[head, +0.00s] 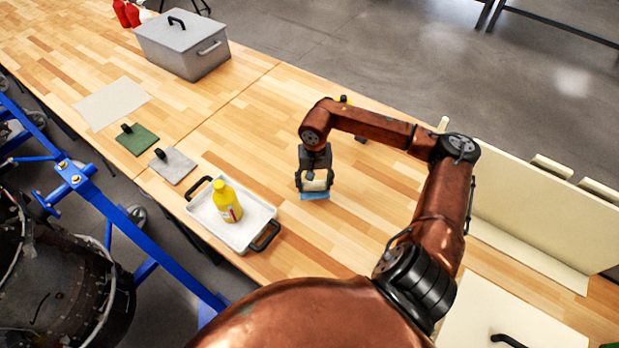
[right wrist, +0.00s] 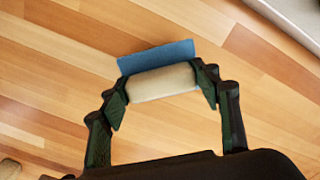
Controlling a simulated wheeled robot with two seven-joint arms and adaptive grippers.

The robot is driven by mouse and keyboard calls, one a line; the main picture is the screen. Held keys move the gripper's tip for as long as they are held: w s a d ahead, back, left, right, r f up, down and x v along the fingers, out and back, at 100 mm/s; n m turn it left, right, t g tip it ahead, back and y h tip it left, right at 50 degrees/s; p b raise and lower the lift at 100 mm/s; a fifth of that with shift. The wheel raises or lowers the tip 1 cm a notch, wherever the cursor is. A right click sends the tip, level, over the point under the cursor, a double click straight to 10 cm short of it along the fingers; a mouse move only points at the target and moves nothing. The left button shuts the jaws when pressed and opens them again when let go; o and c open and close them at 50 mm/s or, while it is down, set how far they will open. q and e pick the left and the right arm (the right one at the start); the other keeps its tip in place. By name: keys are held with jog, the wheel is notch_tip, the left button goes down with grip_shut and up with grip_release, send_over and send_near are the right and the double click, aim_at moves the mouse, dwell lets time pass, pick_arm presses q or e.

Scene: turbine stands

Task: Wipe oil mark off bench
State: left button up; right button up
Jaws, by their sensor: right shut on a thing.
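My right gripper (head: 314,184) is shut on a wiping block with a cream body (right wrist: 162,82) and a blue pad (right wrist: 155,57). In the head view the blue pad (head: 314,196) is at the bench surface, under the gripper; I cannot tell whether it touches the wood. The wooden bench (head: 240,125) is bare around the block. No oil mark shows in either view; the gripper and block hide the wood beneath them. My left gripper is not in view.
A white tray (head: 262,212) with black handles holds a yellow bottle (head: 227,205), left of my right gripper. Grey (head: 173,166) and green (head: 137,140) handled pads and a pale sheet (head: 111,104) lie farther left. A grey lidded box (head: 183,45) stands at the back. Cream panels (head: 540,215) stand right.

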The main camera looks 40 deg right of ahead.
jog(key=shift+w+r, duration=0.2)
jog(key=shift+r, duration=0.65)
jog(key=shift+r+p, duration=0.75)
jog(key=shift+r, duration=0.6)
